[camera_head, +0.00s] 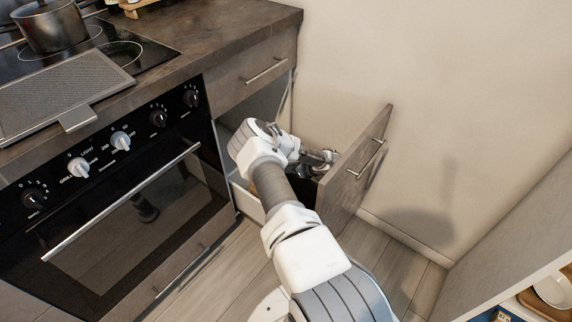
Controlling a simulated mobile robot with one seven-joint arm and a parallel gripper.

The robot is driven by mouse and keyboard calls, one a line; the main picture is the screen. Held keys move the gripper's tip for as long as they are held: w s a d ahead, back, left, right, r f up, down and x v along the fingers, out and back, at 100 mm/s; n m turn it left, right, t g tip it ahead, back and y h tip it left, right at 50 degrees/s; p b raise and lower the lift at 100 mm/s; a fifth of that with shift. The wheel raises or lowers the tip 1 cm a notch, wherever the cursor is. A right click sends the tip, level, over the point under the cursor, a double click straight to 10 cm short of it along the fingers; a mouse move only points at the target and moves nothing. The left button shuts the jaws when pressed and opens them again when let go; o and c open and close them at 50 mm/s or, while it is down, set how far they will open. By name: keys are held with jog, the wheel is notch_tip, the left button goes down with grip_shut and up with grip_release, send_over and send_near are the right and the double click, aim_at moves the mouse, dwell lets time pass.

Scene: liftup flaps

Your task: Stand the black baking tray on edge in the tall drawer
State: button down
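The tall drawer (345,178) is pulled out below the counter at the right end, its grey-brown front facing right. My gripper (325,157) is at the drawer's opening, just behind the top of the drawer front. My arm hides much of the drawer's inside, and the fingers are too small and partly covered to tell whether they are open or shut. A black flat surface (306,192) shows upright inside the drawer, below my wrist. It may be the black baking tray, but I cannot tell for sure, nor whether my gripper touches it.
A shut upper drawer (252,72) is above the open one. The oven (125,190) is on the left, with a pot (50,27) and a grey mesh panel (62,92) over the hob. A wall (440,110) stands close behind the drawer. Bare floor (215,275) lies in front.

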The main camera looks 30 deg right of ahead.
notch_tip(320, 180, down, 6)
jog(key=shift+f, duration=0.2)
dwell(0.5)
jog(key=c, duration=0.7)
grip_release()
jog(key=shift+f, duration=0.1)
